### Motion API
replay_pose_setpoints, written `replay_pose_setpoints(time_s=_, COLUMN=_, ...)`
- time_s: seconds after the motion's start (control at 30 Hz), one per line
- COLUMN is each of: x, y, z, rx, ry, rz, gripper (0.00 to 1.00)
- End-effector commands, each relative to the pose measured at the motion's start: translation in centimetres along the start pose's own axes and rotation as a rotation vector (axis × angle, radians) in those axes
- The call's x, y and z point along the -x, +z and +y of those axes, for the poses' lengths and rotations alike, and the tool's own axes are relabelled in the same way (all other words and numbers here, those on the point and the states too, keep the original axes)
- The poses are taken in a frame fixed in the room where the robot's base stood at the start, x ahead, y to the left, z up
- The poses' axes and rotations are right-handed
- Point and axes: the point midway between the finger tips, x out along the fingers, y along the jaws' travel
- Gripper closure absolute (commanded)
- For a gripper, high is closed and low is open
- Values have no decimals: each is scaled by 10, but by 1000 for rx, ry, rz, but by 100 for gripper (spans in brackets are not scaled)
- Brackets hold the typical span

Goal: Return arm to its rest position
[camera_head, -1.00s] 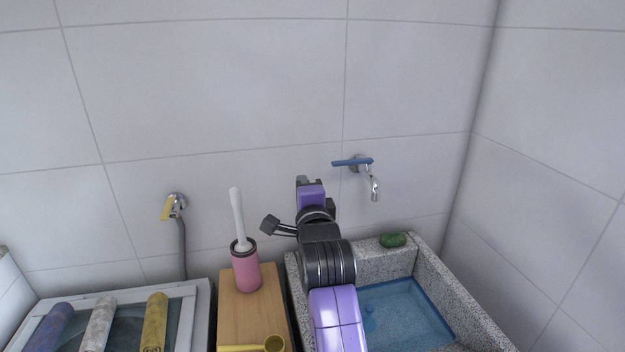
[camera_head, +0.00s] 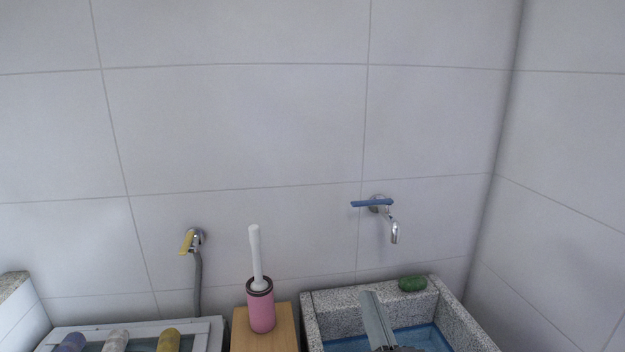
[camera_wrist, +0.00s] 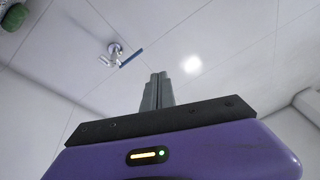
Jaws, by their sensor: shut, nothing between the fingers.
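My gripper (camera_head: 377,318) shows at the bottom of the head view, its grey fingers pointing up in front of the stone sink (camera_head: 318,297). In the wrist view the two fingers of my gripper (camera_wrist: 158,80) lie together, shut and empty, above my purple wrist housing. Nothing touches the fingers. Most of my arm is below the head view's lower edge.
A wall tap with a blue handle (camera_head: 372,203) is above the sink, and a green object (camera_head: 412,284) lies on its rim. A pink brush holder (camera_head: 261,308) stands on a wooden stand (camera_head: 283,336). A yellow-handled tap (camera_head: 187,241) and several rolled items (camera_head: 168,341) are left.

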Motion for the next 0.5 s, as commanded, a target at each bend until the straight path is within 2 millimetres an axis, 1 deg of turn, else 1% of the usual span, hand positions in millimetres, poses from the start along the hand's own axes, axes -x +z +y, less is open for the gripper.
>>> replay_pose_setpoints(time_s=0.03, x=24, y=5, z=8, rx=51, ry=2, rz=-13, gripper=100)
replay_pose_setpoints(time_s=0.1, x=52, y=8, z=14, rx=116, ry=0, rz=-25, gripper=100)
replay_pose_setpoints(time_s=0.17, x=77, y=11, z=19, rx=167, ry=0, rz=-37, gripper=100)
replay_pose_setpoints(time_s=0.2, x=93, y=12, z=22, rx=198, ry=0, rz=-46, gripper=100)
replay_pose_setpoints(time_s=0.27, x=117, y=13, z=26, rx=240, ry=1, rz=-61, gripper=100)
replay_pose_setpoints(time_s=0.3, x=133, y=13, z=28, rx=268, ry=4, rz=-70, gripper=100)
replay_pose_setpoints(time_s=0.37, x=156, y=14, z=30, rx=305, ry=7, rz=-88, gripper=100)
replay_pose_setpoints(time_s=0.4, x=172, y=13, z=32, rx=327, ry=11, rz=-100, gripper=100)
replay_pose_setpoints(time_s=0.47, x=195, y=12, z=34, rx=356, ry=17, rz=-118, gripper=100)
replay_pose_setpoints(time_s=0.5, x=210, y=11, z=34, rx=373, ry=22, rz=-132, gripper=100)
